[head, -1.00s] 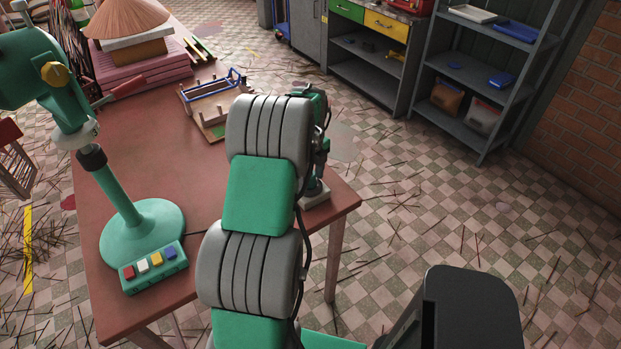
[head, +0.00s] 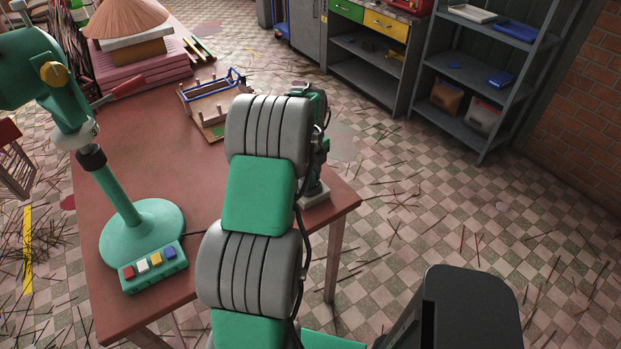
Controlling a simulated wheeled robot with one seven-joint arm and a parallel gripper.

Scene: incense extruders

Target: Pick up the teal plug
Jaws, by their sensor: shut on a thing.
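No teal plug can be made out in the head view; it may be hidden behind my arm. My gripper cannot be seen either, as the grey and green arm links cover the middle of the picture. A teal control box (head: 154,268) with coloured buttons lies at the table's front left. A short dark cable shows beside it and passes behind my arm. A teal stand (head: 142,232) with a round base rises behind the box.
The reddish table (head: 150,130) bears a wooden rack (head: 212,103) and pink stacked blocks (head: 140,68). A green device with a grey base (head: 314,195) shows partly behind my arm near the right edge. Shelves (head: 480,95) stand back right. Incense sticks litter the checkered floor.

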